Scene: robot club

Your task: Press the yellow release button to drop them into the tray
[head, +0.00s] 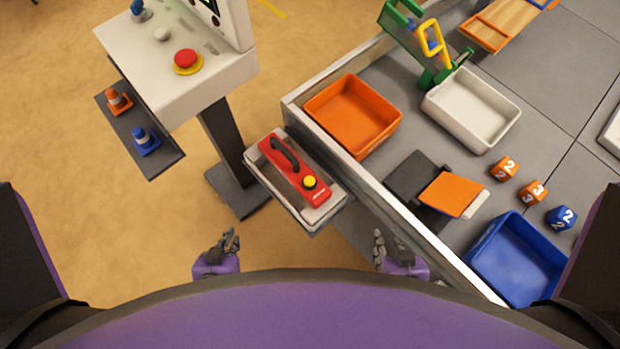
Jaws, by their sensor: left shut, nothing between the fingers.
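A yellow button (309,182) sits on a red device with a black handle (285,154). The device lies in a pale holder (330,212) fixed beside the table's near left edge. A white tray (488,99), an orange tray (343,94) and a blue tray (520,285) are on the table; which one the task means, I cannot tell. My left gripper (231,240) is shut and empty, below and left of the device, apart from it. My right gripper (379,246) is below and right of the device, also apart; its jaw opening is unclear.
A green stand with a yellow frame (432,37) rises behind the white tray. Orange and blue number blocks (533,192) lie near the blue tray. A pedestal console (165,80) with a red button (186,59) stands left. The table's raised rim (400,215) borders my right gripper.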

